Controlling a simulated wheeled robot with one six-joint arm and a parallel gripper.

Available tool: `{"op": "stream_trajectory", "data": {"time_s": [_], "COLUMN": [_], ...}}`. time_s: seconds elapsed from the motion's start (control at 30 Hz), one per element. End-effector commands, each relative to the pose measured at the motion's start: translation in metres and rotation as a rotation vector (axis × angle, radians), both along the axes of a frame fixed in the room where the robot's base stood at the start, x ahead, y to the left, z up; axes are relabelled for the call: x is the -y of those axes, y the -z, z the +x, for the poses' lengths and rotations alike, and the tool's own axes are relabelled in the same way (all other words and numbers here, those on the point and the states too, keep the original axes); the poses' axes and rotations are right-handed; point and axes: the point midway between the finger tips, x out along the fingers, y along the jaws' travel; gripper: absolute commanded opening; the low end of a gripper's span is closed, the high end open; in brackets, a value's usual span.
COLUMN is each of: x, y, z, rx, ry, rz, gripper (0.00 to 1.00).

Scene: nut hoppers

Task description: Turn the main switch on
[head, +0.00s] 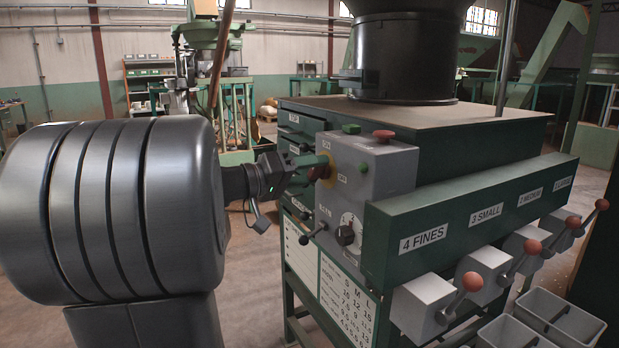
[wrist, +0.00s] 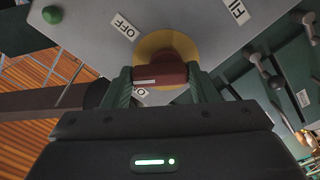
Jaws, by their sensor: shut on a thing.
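The main switch is a red rotary handle (wrist: 172,74) on a round yellow plate (wrist: 160,43), on the side of a grey control box (head: 385,170). My gripper (wrist: 159,72) has its two green fingers on either side of the red handle, shut on it. A white mark on the handle points left in the wrist view. An OFF label (wrist: 123,26) lies up and left of the plate. Another label (wrist: 141,93) is partly hidden below. In the head view my gripper (head: 308,164) reaches the box from the left and covers part of the switch.
A green chute bar (head: 470,215) with several red-ball levers stands right. Open floor lies behind my arm.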

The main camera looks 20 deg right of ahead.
Motion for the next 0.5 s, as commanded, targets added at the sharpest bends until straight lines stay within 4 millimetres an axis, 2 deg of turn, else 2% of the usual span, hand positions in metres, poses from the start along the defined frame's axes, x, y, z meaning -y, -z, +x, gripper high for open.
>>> {"op": "stream_trajectory", "data": {"time_s": [0.5], "x": [-0.0002], "y": [-0.0026], "z": [0.003], "rx": [-0.468], "ry": [0.001], "rz": [-0.036], "gripper": [0.3]}}
